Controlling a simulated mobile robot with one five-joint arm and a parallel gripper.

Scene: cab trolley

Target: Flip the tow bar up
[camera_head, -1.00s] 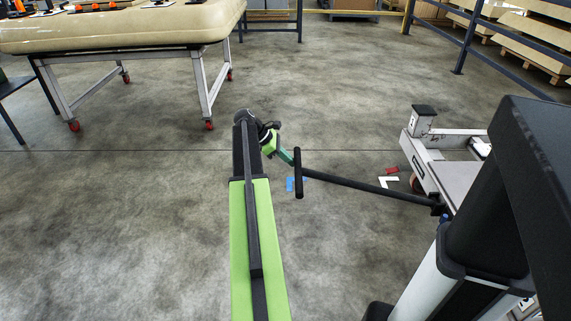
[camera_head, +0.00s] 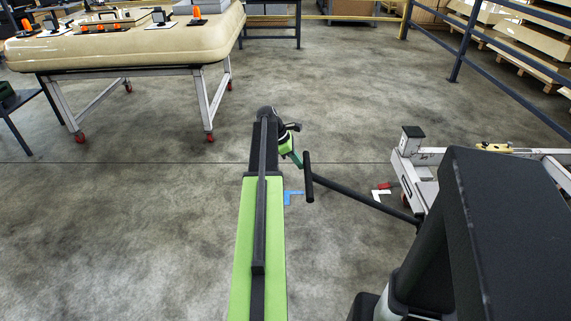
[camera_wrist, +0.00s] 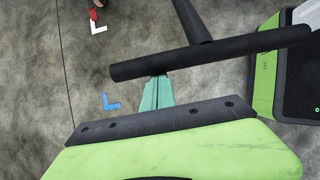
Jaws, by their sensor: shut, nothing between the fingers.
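The black tow bar (camera_head: 362,202) slopes from the trolley (camera_head: 408,172) at the right towards my gripper, with a crosswise T-handle (camera_head: 308,178) at its free end. The wrist view shows the handle (camera_wrist: 205,55) lying across the picture, with the bar (camera_wrist: 192,20) running away at the top. My gripper (camera_head: 296,159) is shut and empty, just left of the handle. In the wrist view its green fingers (camera_wrist: 157,90) point at the handle, and their tips end at its lower edge. The handle seems to cover the very tips. I cannot tell if they touch.
A dark railing (camera_head: 480,50) runs at the back right. Blue (camera_head: 292,196) and white (camera_head: 381,193) corner marks lie on the floor. The floor between table and railing is clear.

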